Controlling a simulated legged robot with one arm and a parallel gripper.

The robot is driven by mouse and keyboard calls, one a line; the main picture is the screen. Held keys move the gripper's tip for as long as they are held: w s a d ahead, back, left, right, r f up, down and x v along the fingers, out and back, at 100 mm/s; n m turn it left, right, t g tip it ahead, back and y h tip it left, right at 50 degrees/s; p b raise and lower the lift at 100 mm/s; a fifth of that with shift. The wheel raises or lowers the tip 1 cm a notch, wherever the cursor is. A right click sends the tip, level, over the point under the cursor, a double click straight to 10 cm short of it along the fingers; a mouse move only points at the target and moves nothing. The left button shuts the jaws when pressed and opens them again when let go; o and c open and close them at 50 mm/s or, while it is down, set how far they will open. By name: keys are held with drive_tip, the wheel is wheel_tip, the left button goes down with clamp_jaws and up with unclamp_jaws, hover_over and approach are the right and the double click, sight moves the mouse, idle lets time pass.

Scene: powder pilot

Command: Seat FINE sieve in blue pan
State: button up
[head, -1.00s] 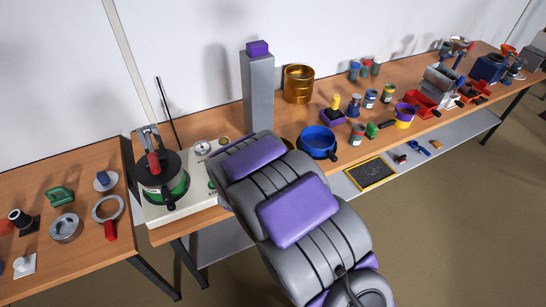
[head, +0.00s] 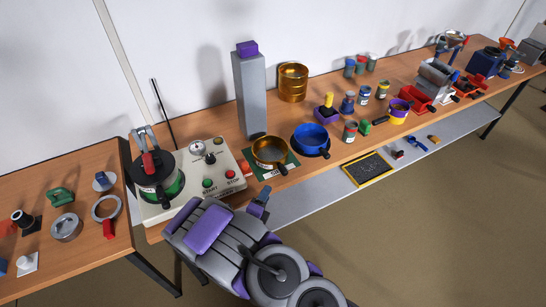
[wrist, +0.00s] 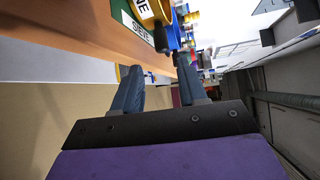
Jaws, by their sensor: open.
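The FINE sieve (head: 271,154) is a round brass-coloured pan standing on a green card at the bench's front edge. In the wrist view it shows at the top as a yellow rim (wrist: 145,10) with a partly cut-off label ending "NE". The blue pan (head: 311,141) stands just right of the sieve and also shows in the wrist view (wrist: 172,36). My gripper (head: 261,197) is in front of and below the sieve, apart from it, near the bench edge. In the wrist view its two blue-grey fingers (wrist: 158,66) are spread with nothing between them.
A white START/STOP machine (head: 208,178) stands left of the sieve. A grey column (head: 251,95) and a taller brass stack (head: 292,83) stand behind. Small jars and a purple holder (head: 326,115) crowd the right. A lower grey shelf (head: 300,198) runs under the bench.

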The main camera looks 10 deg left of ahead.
drive_tip(key=w, duration=0.2)
drive_tip(key=w+f+b, duration=0.1)
drive_tip(key=w, duration=0.1)
drive_tip(key=w+a, duration=0.1)
drive_tip(key=w, duration=0.1)
drive_tip(key=shift+w+f+b, duration=0.1)
drive_tip(key=shift+f+b, duration=0.2)
drive_tip(key=shift+f, duration=0.05)
drive_tip(key=w+d, duration=0.2)
drive_tip(key=shift+w+d+b, duration=0.15)
drive_tip(key=shift+w+b, duration=0.15)
drive_tip(key=shift+w+d, duration=0.25)
drive_tip(key=shift+d, duration=0.2)
drive_tip(key=shift+w+d+b, duration=0.1)
drive_tip(key=shift+w+b, duration=0.2)
drive_tip(key=w, duration=0.1)
drive_tip(key=w+b, duration=0.1)
drive_tip(key=shift+w+f, duration=0.4)
drive_tip(key=shift+w, duration=0.35)
drive_tip(key=shift+w+d+b, duration=0.15)
drive_tip(key=shift+d+b, duration=0.1)
drive_tip(key=shift+b, duration=0.05)
drive_tip(key=shift+d+r, duration=0.15)
drive_tip(key=shift+d, duration=0.35)
drive_tip(key=shift+a, duration=0.55)
drive_tip(key=c, duration=0.6)
clamp_jaws()
drive_tip(key=shift+d, duration=0.2)
drive_tip(key=shift+d, duration=0.1)
